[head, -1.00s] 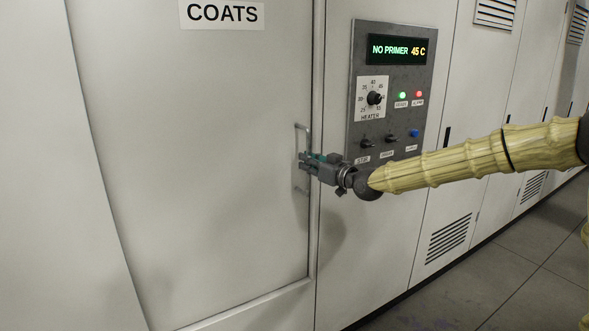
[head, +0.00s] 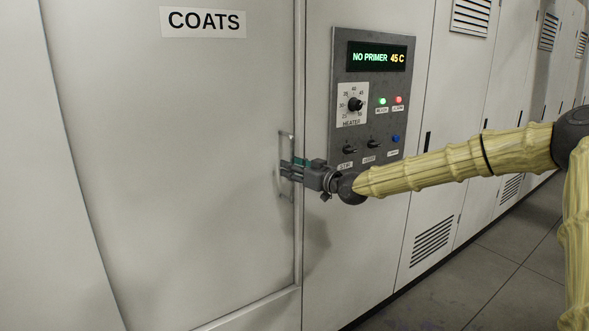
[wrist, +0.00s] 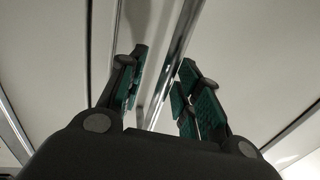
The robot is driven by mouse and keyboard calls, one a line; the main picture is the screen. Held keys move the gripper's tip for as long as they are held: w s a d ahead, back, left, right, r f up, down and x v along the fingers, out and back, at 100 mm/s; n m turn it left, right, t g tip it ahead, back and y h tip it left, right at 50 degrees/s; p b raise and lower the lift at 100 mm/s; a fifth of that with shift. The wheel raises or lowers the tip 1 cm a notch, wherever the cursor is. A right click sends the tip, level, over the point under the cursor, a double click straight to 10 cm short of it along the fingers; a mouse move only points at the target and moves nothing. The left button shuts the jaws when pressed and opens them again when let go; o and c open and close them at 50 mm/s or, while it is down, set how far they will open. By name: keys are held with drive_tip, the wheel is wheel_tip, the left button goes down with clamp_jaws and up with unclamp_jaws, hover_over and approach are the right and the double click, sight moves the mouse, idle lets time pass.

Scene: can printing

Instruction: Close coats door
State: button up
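The coats door (head: 190,150) is a large pale panel at the left of the head view, under a COATS label (head: 204,22). It looks flush or nearly flush with its frame; a small gap cannot be ruled out. Its upright metal handle (head: 286,143) is near the right edge. My gripper (head: 288,170) is at the middle of the handle, reaching in from the right. In the wrist view, my gripper's (wrist: 163,85) two green-padded fingers stand apart, with the shiny handle bar (wrist: 183,48) running between them. Contact with the bar is unclear.
A grey control panel (head: 340,130) beside the door reads NO PRIMER 45 C, with a heater dial (head: 355,104), lights and switches just above my wrist. More pale cabinets run off to the right. The grey floor (head: 480,270) at the lower right is clear.

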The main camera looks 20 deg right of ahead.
drive_tip(key=v, duration=1.2)
drive_tip(key=shift+d, duration=0.3)
drive_tip(key=shift+f, duration=0.1)
